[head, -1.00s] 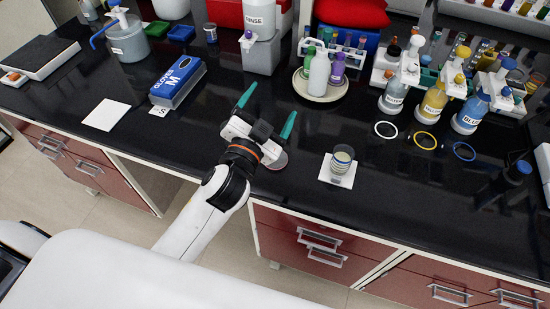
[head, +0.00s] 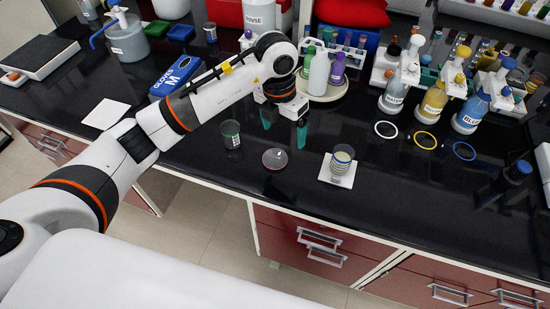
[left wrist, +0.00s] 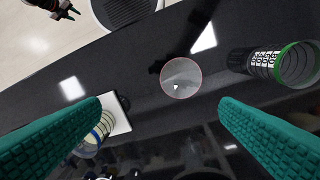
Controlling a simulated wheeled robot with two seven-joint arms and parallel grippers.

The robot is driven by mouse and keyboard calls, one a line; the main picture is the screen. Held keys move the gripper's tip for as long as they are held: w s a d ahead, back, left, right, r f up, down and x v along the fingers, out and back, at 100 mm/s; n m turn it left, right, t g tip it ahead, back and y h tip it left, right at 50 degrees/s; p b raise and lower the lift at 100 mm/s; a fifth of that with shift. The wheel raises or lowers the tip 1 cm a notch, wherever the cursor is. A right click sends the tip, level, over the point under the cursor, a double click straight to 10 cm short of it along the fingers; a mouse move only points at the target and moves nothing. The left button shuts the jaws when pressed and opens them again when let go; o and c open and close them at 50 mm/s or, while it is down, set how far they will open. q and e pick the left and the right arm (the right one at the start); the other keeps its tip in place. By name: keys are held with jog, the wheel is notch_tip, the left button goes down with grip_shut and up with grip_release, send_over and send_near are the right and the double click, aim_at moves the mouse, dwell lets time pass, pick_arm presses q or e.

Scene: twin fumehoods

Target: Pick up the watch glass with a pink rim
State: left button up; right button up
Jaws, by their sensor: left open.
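The watch glass with a pink rim (head: 275,158) lies flat on the black bench near its front edge. It also shows in the left wrist view (left wrist: 181,77), a clear disc above the middle. My left gripper (head: 285,127) is open and empty, pointing down just behind the watch glass and apart from it. Its two teal fingers frame the lower part of the left wrist view (left wrist: 160,112). A second gripper, my right one (left wrist: 70,9), shows small at that view's top left; its opening is too small to judge.
A green-rimmed beaker (head: 231,134) stands left of the watch glass. A beaker with yellowish bands (head: 342,158) stands on a white tile (head: 336,180) to the right. Bottles on a round tray (head: 334,97) stand behind my gripper. Three coloured rings, one yellow (head: 426,140), lie further right.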

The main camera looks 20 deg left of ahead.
pick_arm(q)
jog(key=a+y, duration=0.1)
jog(key=a, duration=0.1)
jog(key=p, duration=0.3)
send_over(275, 158)
jog(key=f, duration=0.6)
jog(key=shift+s+d, duration=0.1)
jog(key=shift+s, duration=0.1)
notch_tip(275, 158, down, 5)
jog(key=shift+w+f+p, duration=0.1)
jog(key=shift+p, duration=0.95)
jog(key=shift+f, duration=0.15)
jog(key=c, duration=1.1)
jog(key=shift+o, duration=0.2)
